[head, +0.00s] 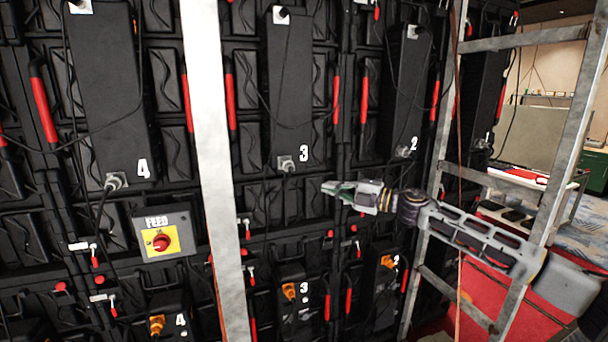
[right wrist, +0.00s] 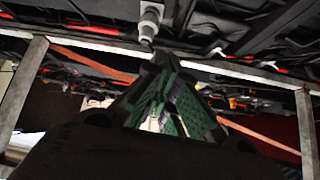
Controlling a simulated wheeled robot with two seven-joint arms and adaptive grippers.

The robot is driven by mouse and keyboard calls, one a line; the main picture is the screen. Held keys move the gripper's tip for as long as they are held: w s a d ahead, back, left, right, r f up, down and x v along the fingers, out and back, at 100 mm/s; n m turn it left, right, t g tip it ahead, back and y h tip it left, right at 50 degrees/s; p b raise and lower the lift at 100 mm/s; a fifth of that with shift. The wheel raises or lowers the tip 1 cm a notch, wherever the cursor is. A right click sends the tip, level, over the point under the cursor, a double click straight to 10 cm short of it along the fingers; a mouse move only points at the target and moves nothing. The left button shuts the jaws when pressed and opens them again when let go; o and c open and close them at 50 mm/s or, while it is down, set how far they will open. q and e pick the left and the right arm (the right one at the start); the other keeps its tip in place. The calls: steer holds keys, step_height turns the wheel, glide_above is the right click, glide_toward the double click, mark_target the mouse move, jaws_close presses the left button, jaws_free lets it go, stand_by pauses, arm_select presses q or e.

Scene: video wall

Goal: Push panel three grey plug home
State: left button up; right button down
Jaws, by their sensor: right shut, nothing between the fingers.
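Panel three is a tall black box (head: 290,85) with a white 3 at its lower right. Its grey plug (head: 287,164) sits at the box's lower edge, with a dark cable hanging from it. I cannot tell how deep it is seated. My right gripper (head: 327,187) is just below and right of this plug, apart from it, shut and empty. In the right wrist view a grey plug (right wrist: 148,22), seemingly the same one, lies just beyond the green-padded fingers (right wrist: 166,62). My left gripper is not in view.
A pale upright post (head: 212,150) stands left of panel three. A metal ladder (head: 500,170) stands at the right, with my right arm reaching past it. Orange plugs (head: 290,291) sit lower down. A yellow FEED switch (head: 162,241) is at the left.

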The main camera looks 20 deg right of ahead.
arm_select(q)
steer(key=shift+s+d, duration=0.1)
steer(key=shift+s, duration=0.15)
arm_select(e)
steer(key=s+r, duration=0.1)
steer(key=s+a+r+n, duration=0.1)
steer(key=s, duration=0.1)
steer(key=s+r+n+g, duration=0.1)
steer(key=shift+s+a+r+y, duration=0.2)
steer(key=shift+s+r+y, duration=0.05)
steer(key=shift+r+y, duration=0.05)
